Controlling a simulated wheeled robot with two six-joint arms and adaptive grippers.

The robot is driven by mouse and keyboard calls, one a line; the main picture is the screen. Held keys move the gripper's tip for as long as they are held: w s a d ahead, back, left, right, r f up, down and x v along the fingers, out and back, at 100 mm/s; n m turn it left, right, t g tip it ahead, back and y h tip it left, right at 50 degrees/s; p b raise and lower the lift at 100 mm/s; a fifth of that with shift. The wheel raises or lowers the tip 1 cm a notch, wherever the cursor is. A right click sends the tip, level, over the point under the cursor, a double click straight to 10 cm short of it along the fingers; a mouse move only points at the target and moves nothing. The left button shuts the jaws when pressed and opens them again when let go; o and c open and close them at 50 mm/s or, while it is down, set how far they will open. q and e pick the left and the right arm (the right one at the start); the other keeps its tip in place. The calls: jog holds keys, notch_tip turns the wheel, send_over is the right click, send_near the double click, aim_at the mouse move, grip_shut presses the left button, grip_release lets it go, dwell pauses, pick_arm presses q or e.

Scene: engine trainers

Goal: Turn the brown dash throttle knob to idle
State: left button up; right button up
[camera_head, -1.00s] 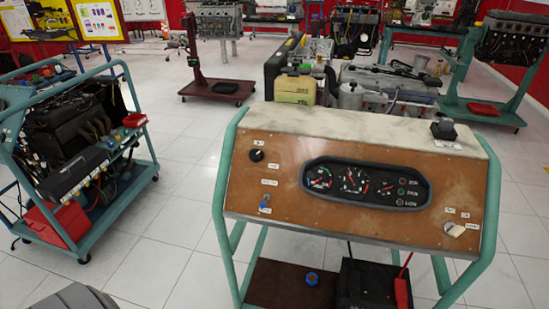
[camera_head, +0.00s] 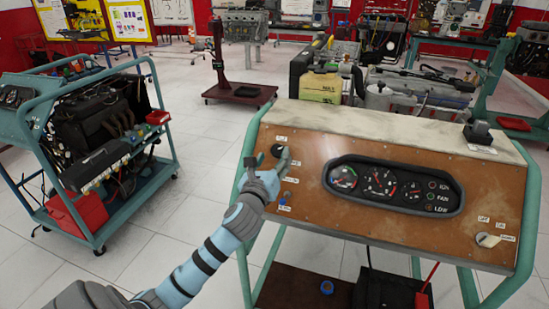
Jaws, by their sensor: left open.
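The brown dash panel (camera_head: 310,190) stands on a teal-framed trainer. Its dark round knob (camera_head: 278,149) is at the upper left of the panel, beside small white labels. My right gripper is not in view.
A black lever box (camera_head: 482,133) stands on top. Another engine trainer (camera_head: 95,150) is at left, with open floor between.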

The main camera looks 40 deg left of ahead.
aim_at(278, 151)
pick_arm(q)
jog(key=shift+x, duration=1.1)
jog(key=c, duration=1.1)
